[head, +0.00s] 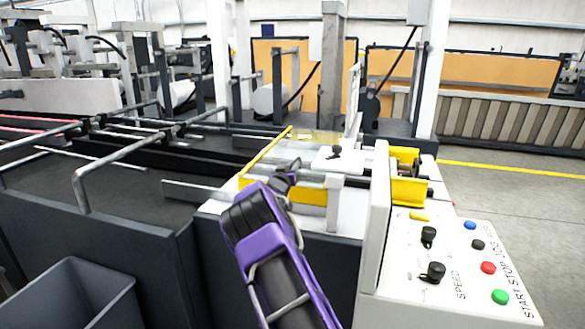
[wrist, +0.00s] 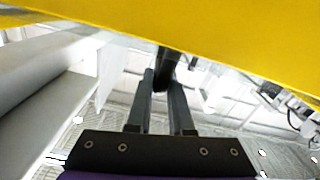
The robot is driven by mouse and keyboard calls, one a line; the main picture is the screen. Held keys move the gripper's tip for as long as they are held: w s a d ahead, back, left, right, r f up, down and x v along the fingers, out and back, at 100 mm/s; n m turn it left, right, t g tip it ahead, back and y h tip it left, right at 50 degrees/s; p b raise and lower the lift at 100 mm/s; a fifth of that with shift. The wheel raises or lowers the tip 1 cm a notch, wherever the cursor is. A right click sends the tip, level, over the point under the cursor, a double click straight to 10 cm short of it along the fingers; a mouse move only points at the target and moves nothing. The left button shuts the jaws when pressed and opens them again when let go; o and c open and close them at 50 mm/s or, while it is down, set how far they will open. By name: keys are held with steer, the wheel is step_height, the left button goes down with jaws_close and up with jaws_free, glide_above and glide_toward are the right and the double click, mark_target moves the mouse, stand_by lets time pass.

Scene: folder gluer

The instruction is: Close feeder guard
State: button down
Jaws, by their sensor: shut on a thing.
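The feeder guard (head: 264,153) has a yellow frame and lies low, close to flat, over the feeder beside the control panel. Whether it rests fully on its seat I cannot tell. My gripper (head: 288,170) is at the guard's front side, with the purple arm reaching up from below. In the wrist view, the yellow front bar of the guard (wrist: 200,25) crosses the top of the picture. A dark handle (wrist: 165,70) sits between the fingertips of my gripper (wrist: 163,85), which is shut on it. My gripper hides part of the front bar in the head view.
The control panel (head: 455,262) with knobs and coloured buttons stands at the right, behind an upright light plate (head: 376,225). Metal rails (head: 130,150) run over the dark conveyor at the left. A grey bin (head: 75,290) stands at the lower left. Open floor lies at the far right.

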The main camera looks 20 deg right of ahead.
steer(key=c, duration=0.8)
jaws_free()
steer(key=shift+s+d+f, duration=0.1)
steer(key=shift+s+d, duration=0.15)
steer(key=shift+d, duration=0.1)
steer(key=shift+c, duration=0.2)
steer(key=shift+a, duration=0.15)
steer(key=shift+s+a, duration=0.35)
steer(key=shift+s, duration=0.05)
steer(key=v, duration=1.6)
steer(key=shift+s, duration=0.1)
